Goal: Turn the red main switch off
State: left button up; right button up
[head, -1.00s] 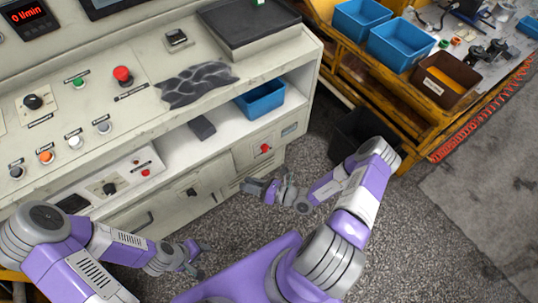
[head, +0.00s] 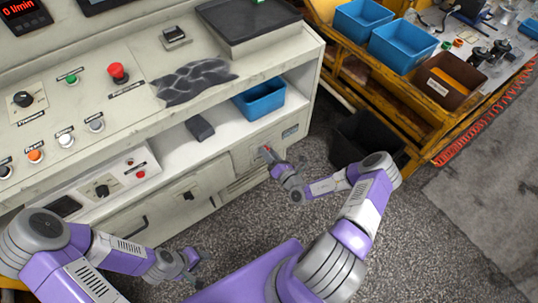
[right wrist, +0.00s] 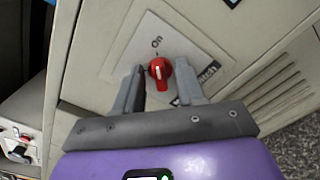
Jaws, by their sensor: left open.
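The red main switch (right wrist: 160,72) is on a light plate on the cabinet front in the right wrist view. Its white mark points up towards the "On" label. My right gripper (right wrist: 160,78) is open, with one finger on each side of the red knob. I cannot tell whether either finger touches it. In the head view my right gripper (head: 269,157) is at the lower cabinet front and mostly hides the switch. My left gripper (head: 195,268) is open and empty, low in front of the cabinet.
The console above carries a red mushroom button (head: 117,73) and several other buttons. A blue bin (head: 260,102) stands on the open shelf. A black bin (head: 366,138) is on the floor beside the yellow bench (head: 425,128).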

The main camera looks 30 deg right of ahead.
grip_shut()
jog(key=shift+a+n+p, duration=0.15)
jog(key=shift+n+p, duration=3.4)
jog(key=shift+n, duration=0.9)
jog(key=shift+a+n+p, duration=0.15)
jog(key=shift+n+p, duration=3.35)
jog(key=shift+n, duration=0.95)
grip_release()
